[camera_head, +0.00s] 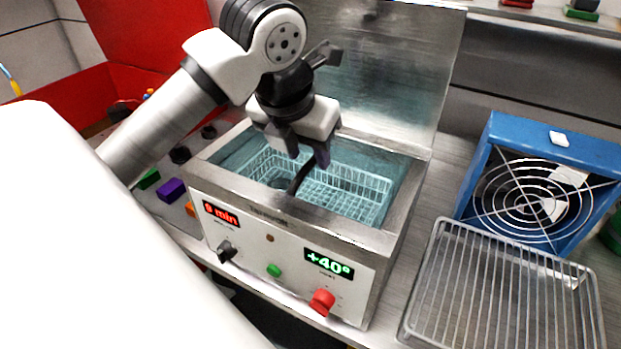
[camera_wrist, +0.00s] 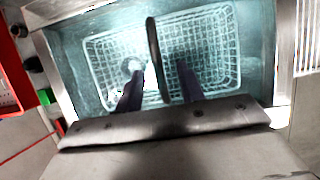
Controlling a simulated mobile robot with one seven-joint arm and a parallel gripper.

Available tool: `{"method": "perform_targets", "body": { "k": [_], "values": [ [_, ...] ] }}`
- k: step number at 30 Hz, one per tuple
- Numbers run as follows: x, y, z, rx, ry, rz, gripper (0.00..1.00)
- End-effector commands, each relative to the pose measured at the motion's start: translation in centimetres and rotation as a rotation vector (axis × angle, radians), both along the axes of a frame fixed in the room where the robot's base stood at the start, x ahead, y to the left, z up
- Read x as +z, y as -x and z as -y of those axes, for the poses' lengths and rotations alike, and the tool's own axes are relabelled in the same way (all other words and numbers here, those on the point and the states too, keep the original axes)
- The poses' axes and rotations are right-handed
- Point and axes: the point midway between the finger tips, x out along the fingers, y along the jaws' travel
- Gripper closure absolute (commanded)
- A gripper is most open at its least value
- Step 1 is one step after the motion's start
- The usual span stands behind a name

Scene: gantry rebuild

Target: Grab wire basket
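The white wire basket (camera_head: 345,190) sits inside the water-filled tank of a steel bath unit (camera_head: 285,240) with its lid raised. It also shows in the wrist view (camera_wrist: 215,50). A dark curved handle (camera_head: 301,178) arches over the basket's middle; in the wrist view the handle (camera_wrist: 153,50) runs between my two fingers. My gripper (camera_head: 307,156) points down over the basket. Its fingers (camera_wrist: 161,78) are apart, one on each side of the handle, with gaps showing on both sides. A small round item, unclear, lies in the basket's left part.
The raised lid (camera_head: 385,70) stands behind the tank. A wire rack (camera_head: 505,290) lies on the bench at right, in front of a blue fan unit (camera_head: 545,180). Coloured blocks (camera_head: 171,189) lie left of the bath. The front panel has knobs and displays.

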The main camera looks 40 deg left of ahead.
Motion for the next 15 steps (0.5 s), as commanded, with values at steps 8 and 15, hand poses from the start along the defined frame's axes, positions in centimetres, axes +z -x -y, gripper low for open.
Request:
{"method": "perform_targets", "body": {
  "k": [8, 15],
  "values": [
    [-3.4, -1.5, -0.6, -0.002, 0.003, 0.001, 0.62],
    [-4.0, -1.7, -0.7, -0.001, 0.000, 0.002, 0.62]
  ]
}}
